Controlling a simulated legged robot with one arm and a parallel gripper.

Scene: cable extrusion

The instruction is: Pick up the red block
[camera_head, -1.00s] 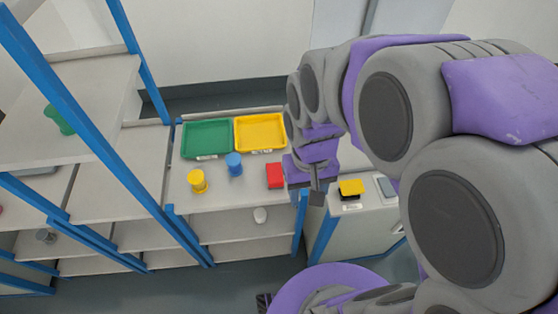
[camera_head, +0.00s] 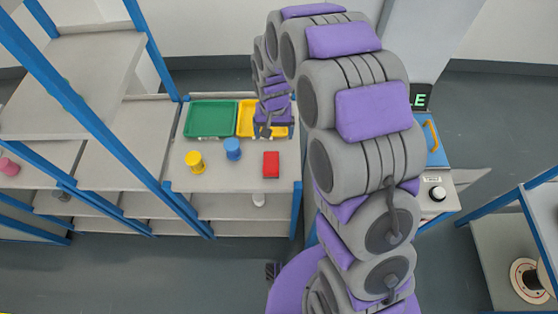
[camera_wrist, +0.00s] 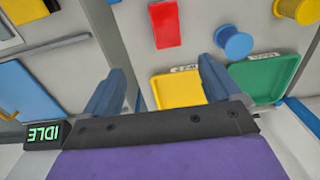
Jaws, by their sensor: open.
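The red block (camera_head: 271,165) lies on the light shelf top near its front right corner. It also shows at the top centre of the wrist view (camera_wrist: 165,24). My gripper (camera_head: 265,131) is above the shelf top, over the front of the yellow tray and behind the block in the head view. In the wrist view my gripper (camera_wrist: 160,88) has its two fingers spread wide with nothing between them. The block is apart from the fingers, beyond their tips.
A green tray (camera_head: 211,119) and a yellow tray (camera_head: 246,120) stand at the back. A blue spool (camera_head: 233,149) and a yellow spool (camera_head: 195,162) stand left of the block. Blue posts (camera_head: 297,208) edge the shelf. A machine with a dial (camera_head: 437,193) stands right.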

